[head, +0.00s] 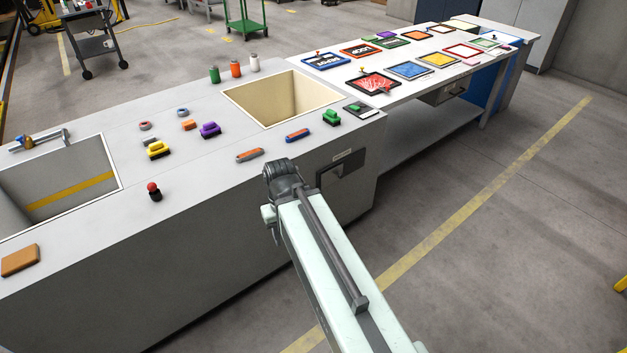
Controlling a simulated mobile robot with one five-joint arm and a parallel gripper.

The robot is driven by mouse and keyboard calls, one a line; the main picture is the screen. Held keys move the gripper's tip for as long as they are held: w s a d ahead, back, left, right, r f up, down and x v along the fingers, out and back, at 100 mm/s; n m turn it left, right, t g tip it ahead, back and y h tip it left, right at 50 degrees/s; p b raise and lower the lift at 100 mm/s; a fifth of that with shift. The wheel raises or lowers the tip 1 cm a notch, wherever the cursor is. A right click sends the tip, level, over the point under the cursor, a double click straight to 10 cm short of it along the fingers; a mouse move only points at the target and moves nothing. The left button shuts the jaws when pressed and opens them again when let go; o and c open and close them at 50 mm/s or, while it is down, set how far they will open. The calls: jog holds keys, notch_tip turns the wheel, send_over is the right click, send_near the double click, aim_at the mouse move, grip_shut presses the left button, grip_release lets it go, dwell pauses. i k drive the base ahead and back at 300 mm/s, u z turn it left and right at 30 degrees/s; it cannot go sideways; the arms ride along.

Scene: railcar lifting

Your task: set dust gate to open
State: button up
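A dark recessed panel (341,177) with a dark flap or handle is on the front face of the grey counter, near its right end. A small pale label (343,155) sits above it, too small to read. This may be the dust gate; I cannot tell its setting. My arm rises from the bottom of the head view, and its dark upper joint is just left of the panel, in front of the counter. My gripper's fingers do not show; they are hidden behind or below the arm.
The counter (90,275) holds a square bin opening (285,97), a sink (70,180), a red-topped button (154,191), an orange block (20,260) and several coloured brushes. A white table (420,85) with framed panels adjoins at right.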

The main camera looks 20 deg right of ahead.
aim_at(328, 178)
jog(key=u, duration=0.15)
jog(key=i, duration=1)
jog(key=z, duration=0.1)
